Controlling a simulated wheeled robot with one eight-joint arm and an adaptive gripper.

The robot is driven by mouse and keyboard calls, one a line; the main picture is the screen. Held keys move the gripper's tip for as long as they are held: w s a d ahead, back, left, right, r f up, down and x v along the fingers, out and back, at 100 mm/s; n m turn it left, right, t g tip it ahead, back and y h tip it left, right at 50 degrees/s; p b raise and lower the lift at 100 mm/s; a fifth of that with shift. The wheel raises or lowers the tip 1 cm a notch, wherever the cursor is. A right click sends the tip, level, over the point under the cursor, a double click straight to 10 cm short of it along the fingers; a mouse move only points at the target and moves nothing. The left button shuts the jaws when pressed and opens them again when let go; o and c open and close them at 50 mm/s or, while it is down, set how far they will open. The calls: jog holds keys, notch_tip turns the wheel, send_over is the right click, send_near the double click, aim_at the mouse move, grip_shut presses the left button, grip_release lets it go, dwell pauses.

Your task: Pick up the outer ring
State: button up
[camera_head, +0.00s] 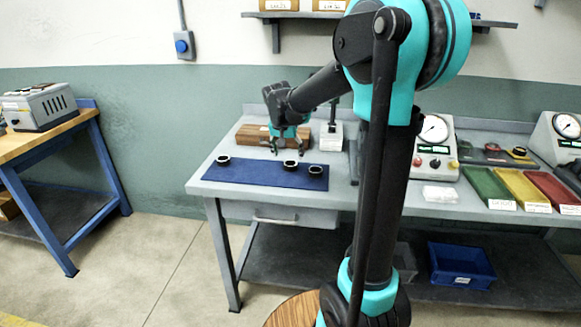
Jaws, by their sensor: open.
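Several small dark rings lie in a loose row on a blue mat (262,179) on the grey workbench: a left ring (224,160), a middle ring (290,164) and a right ring (316,170). The rings are too small to tell which one is the outer ring. My gripper (287,151) is open and points down, just behind the mat and above the middle ring's far side. It looks empty and apart from the rings.
A dial gauge unit (434,145) and green (486,187), yellow (522,189) and red (556,191) trays are at the right. The bench's front left is clear.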

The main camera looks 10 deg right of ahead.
aim_at(290, 161)
jog(key=x, duration=0.5)
jog(key=shift+s+d, duration=0.15)
jog(key=shift+c, duration=0.3)
jog(key=c, duration=1.3)
jog(key=shift+o, duration=0.2)
jog(key=shift+r, duration=0.1)
